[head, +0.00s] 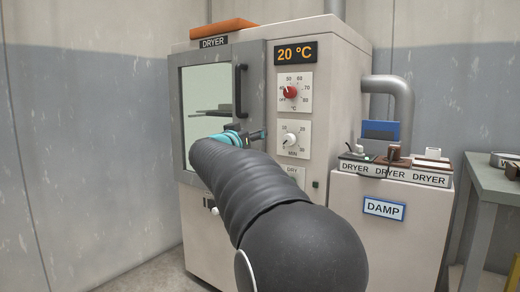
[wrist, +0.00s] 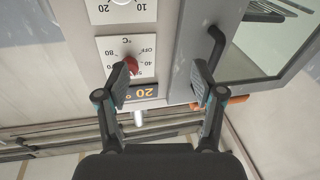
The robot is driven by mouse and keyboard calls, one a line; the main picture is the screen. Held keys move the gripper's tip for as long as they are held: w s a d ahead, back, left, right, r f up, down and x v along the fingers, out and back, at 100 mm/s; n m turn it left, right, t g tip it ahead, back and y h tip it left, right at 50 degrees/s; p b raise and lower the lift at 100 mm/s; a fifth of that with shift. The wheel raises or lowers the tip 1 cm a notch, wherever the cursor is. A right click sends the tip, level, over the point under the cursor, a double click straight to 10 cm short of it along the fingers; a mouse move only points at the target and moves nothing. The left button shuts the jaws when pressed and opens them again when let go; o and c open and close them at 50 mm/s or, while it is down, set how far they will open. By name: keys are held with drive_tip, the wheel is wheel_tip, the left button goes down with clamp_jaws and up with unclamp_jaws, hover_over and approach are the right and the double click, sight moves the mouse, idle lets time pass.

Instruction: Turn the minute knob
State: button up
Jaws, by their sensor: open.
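The minute knob (head: 290,139) is a pale round knob on a white dial plate marked MIN, on the dryer front below the temperature dial. In the wrist view, which is upside down, the minute knob (wrist: 122,2) is cut by the top edge. My gripper (head: 256,135) is in front of the dryer, left of the minute knob in the head view. In the wrist view my gripper (wrist: 164,82) is open and empty, its fingers wide apart. The left finger overlaps the red temperature knob (wrist: 131,65) in the picture; I cannot tell whether they touch.
The dryer door (head: 202,105) has a glass pane and a dark vertical handle (head: 240,90) near my gripper. The display (head: 296,53) reads 20 °C. A cabinet labelled DAMP (head: 385,209) with small trays on top stands to the right, before a grey pipe (head: 400,95).

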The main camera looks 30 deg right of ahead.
sight(287, 140)
drive_tip(key=w+d+f+g, duration=0.1)
drive_tip(key=d, duration=0.4)
drive_tip(key=w+d+f+m+g+b, duration=0.1)
drive_tip(key=d+g, duration=0.1)
drive_tip(key=d, duration=0.4)
drive_tip(key=w+d+f+m+g+h, duration=0.1)
drive_tip(key=w+d+f, duration=0.1)
drive_tip(key=d, duration=0.4)
drive_tip(key=shift+d, duration=0.15)
drive_tip(key=c, duration=1.1)
